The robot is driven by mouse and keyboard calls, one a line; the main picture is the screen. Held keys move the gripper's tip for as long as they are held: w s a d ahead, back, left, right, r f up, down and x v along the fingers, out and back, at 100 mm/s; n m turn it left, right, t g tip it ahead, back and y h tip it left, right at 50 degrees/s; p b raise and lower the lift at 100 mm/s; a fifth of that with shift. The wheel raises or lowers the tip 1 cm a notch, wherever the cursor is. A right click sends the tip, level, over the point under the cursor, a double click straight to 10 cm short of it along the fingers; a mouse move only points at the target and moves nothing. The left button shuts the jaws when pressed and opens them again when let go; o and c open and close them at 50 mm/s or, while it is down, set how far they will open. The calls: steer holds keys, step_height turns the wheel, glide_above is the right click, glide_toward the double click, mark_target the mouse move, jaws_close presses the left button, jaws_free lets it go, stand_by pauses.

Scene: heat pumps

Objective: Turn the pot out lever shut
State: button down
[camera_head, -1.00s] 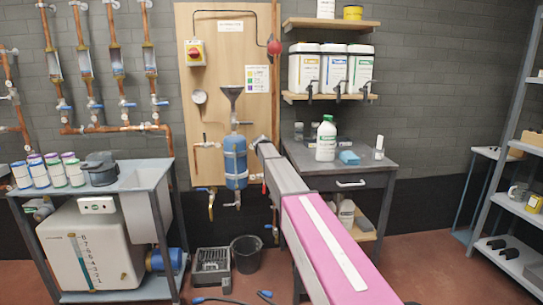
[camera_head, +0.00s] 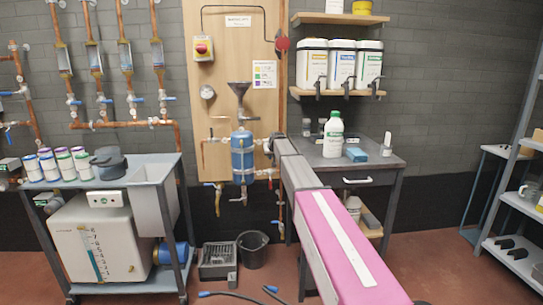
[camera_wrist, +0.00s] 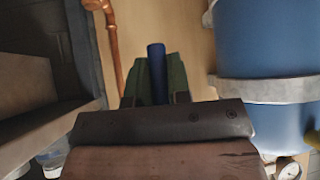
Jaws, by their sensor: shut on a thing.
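The blue pot (camera_head: 242,155) with a grey funnel on top hangs on the wooden board, with pipes and valves on both sides and below. In the wrist view the pot (camera_wrist: 268,40) fills the right side, with a pale band around it. My gripper (camera_wrist: 157,82) is shut on a blue lever (camera_wrist: 156,55), which stands up between its green fingers. The lever's valve body is hidden behind the gripper. In the head view my arm reaches to the pot's right side and my gripper's fingers cannot be made out.
A copper pipe (camera_wrist: 112,50) runs close to the left of the fingers. A dark-topped bench (camera_head: 345,160) with a white bottle (camera_head: 333,135) stands right of the board. A black bucket (camera_head: 252,248) and a grey crate (camera_head: 217,260) stand on the floor below.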

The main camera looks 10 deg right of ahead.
steer(key=shift+a, duration=0.1)
stand_by(0.4)
steer(key=c, duration=1.1)
jaws_free()
steer(key=shift+s, duration=0.1)
steer(key=v, duration=1)
steer(key=shift+s+r, duration=0.25)
